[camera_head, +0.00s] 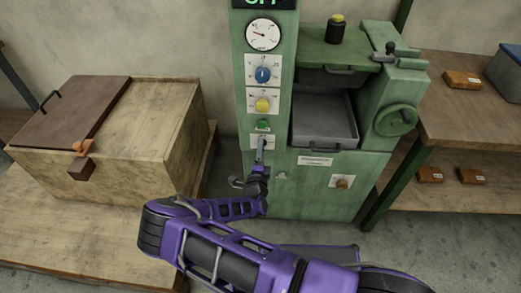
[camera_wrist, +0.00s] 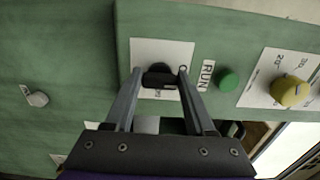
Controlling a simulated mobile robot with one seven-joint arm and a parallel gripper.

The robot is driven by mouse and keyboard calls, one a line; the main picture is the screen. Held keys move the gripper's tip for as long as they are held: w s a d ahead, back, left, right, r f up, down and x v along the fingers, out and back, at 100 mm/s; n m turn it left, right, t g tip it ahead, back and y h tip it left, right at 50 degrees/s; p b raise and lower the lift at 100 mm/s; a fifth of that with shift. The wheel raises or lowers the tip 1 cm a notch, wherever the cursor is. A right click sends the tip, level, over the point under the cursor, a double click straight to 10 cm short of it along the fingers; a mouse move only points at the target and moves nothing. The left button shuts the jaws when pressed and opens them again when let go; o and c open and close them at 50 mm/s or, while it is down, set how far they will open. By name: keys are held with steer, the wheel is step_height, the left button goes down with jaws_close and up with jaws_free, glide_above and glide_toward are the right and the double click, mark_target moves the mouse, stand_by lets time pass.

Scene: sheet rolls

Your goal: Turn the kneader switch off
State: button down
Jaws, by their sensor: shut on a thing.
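The green machine (camera_head: 340,186) has a column of controls on its left panel. Low in that column is a white plate (camera_head: 257,140) under a green button (camera_head: 263,125). In the wrist view a black switch (camera_wrist: 160,69) sits on this white plate (camera_wrist: 142,52), with its lettering partly hidden. My gripper (camera_wrist: 158,78) is shut on the switch, one finger on each side of it. In the head view my gripper (camera_head: 262,148) points up at the plate and hides most of the switch. Which way the switch is set cannot be told.
Above are a yellow knob (camera_head: 262,105), a blue knob (camera_head: 262,75) and a dial gauge (camera_head: 263,34). The green button beside the plate (camera_wrist: 228,80) is close to my fingers. A wooden chest (camera_head: 150,135) stands left, a bench (camera_head: 480,110) right.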

stand_by(0.3)
steer(key=shift+c, duration=1.2)
jaws_free()
steer(key=shift+s, duration=0.1)
steer(key=s+p, duration=0.1)
steer(key=s, duration=1.6)
steer(key=shift+a, duration=0.3)
steer(key=shift+r, duration=0.1)
